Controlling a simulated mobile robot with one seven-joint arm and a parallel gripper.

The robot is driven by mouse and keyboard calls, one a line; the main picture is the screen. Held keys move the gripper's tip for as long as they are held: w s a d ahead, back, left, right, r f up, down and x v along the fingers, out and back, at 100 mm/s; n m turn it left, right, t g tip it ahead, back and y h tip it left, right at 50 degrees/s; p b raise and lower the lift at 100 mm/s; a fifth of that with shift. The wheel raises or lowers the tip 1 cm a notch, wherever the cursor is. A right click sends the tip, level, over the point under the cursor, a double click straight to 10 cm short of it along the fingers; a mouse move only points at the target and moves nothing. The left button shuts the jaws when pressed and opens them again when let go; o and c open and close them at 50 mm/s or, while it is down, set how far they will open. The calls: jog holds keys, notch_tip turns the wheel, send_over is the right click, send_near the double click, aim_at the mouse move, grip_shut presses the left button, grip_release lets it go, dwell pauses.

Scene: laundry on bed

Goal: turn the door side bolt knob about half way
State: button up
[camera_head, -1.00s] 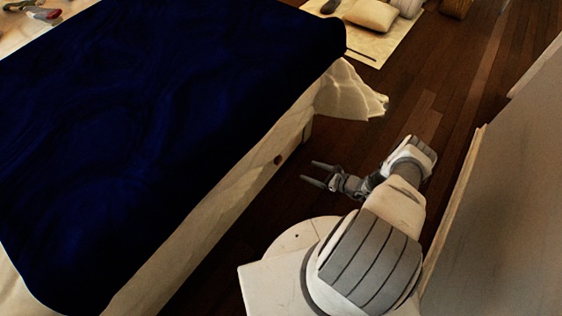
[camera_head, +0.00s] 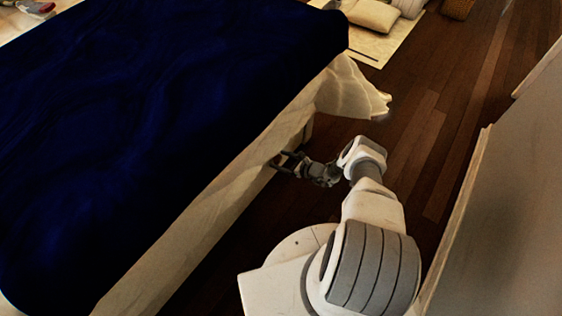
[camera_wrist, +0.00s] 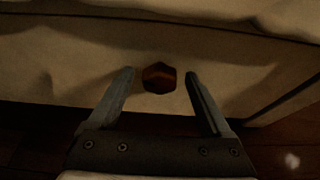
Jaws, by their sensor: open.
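A dark brown, roughly six-sided knob (camera_wrist: 159,77) sits on the pale side panel of the bed in the wrist view. My gripper (camera_wrist: 160,82) is open, with one finger to the left of the knob and one to the right. Gaps show between the knob and both fingers; I cannot tell how far the tips reach in depth. In the head view my gripper (camera_head: 276,161) is at the side of the bed, and the knob is hidden there or too small to make out.
The bed (camera_head: 150,120) has a dark blue cover, and a pale cloth (camera_head: 350,90) hangs off its far corner. Dark wooden floor (camera_head: 420,120) is free beyond my arm. A pale wall or panel (camera_head: 510,200) stands close on the right. Cushions lie on a mat at the back.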

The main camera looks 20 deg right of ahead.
grip_shut()
dwell(0.4)
jog(key=shift+s+f, duration=0.1)
jog(key=shift+m, duration=0.3)
jog(key=shift+y, duration=0.3)
grip_release()
